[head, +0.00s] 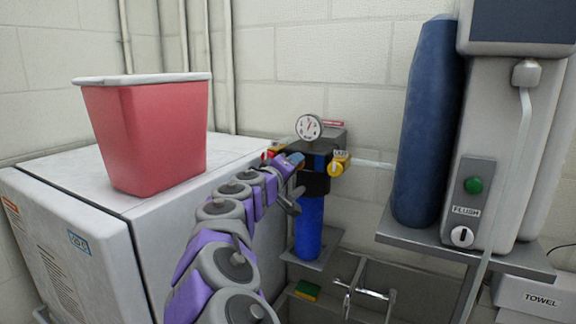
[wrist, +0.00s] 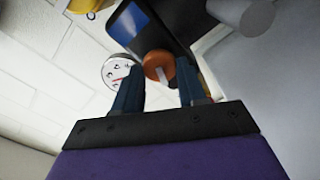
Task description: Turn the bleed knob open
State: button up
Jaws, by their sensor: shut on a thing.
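The orange-brown round bleed knob (wrist: 157,66), with a pale mark on its face, sits between my fingertips in the wrist view. My gripper (wrist: 160,74) is shut on it, one dark blue finger on each side. In the head view my gripper (head: 295,159) reaches the black head of the filter unit (head: 316,183), just left of its middle. The knob is hidden there behind my gripper. The white dial gauge (head: 308,127) stands above the unit and also shows in the wrist view (wrist: 119,73). A yellow knob (head: 339,163) is on the unit's right side.
A white cabinet (head: 165,235) carrying a red bin (head: 150,135) is left of my arm. A blue filter bowl (head: 309,228) hangs below the unit. A dispenser (head: 500,150) and dark blue cylinder (head: 424,125) stand right on a shelf (head: 400,239). A sink tap (head: 360,294) is below.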

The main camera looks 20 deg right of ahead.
jog(key=n+p, duration=0.1)
jog(key=n, duration=0.2)
jog(key=n+p, duration=0.2)
jog(key=n, duration=0.1)
jog(key=shift+d+f, duration=0.1)
jog(key=shift+d, duration=0.1)
jog(key=shift+n, duration=0.3)
jog(key=o, duration=0.9)
jog(key=shift+w+d+f, duration=0.15)
jog(key=shift+w+d, duration=0.2)
jog(key=shift+o, duration=0.9)
jog(key=shift+d, duration=0.15)
jog(key=shift+s, duration=0.2)
jog(key=b+v, duration=0.2)
jog(key=v, duration=1.5)
jog(key=shift+a+b, duration=0.3)
jog(key=shift+a, duration=0.05)
